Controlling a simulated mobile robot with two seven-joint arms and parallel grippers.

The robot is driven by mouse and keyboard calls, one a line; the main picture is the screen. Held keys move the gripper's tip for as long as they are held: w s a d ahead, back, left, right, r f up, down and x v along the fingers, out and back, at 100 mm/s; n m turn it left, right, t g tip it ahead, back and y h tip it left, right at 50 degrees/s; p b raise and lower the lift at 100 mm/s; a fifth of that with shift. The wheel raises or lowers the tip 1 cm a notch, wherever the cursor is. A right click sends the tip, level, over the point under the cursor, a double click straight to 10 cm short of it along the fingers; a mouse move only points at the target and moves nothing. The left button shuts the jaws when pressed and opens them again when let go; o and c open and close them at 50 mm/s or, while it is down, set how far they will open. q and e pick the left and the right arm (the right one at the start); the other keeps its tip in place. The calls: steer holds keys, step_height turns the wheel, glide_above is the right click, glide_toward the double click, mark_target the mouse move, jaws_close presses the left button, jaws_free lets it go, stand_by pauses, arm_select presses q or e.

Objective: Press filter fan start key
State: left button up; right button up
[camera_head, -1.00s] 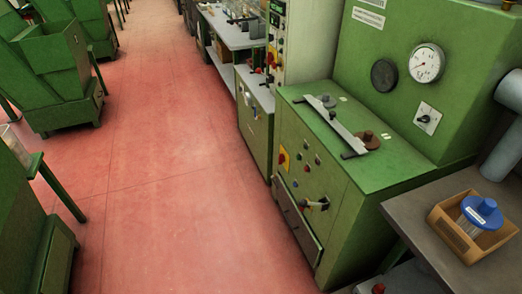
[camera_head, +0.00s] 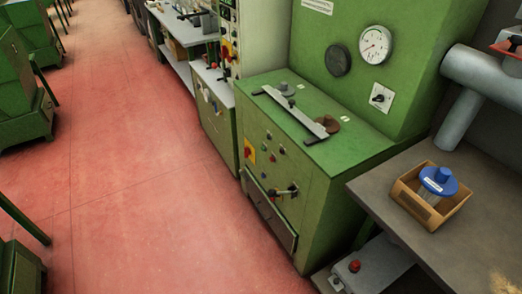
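No label reading filter fan can be made out, so I cannot tell which control is the start key. A green machine cabinet (camera_head: 318,203) has several small buttons (camera_head: 268,142), a yellow-and-red switch (camera_head: 249,151) and a black lever handle (camera_head: 285,191) on its front. A pale control box (camera_head: 372,268) sits low under the grey table at the bottom right, with a red button (camera_head: 354,266) on top. A rotary switch (camera_head: 379,98) is on a white plate below the round gauge (camera_head: 375,45). Neither of my grippers is in view.
Green bins (camera_head: 22,105) stand at the left. The red floor (camera_head: 140,200) between is clear.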

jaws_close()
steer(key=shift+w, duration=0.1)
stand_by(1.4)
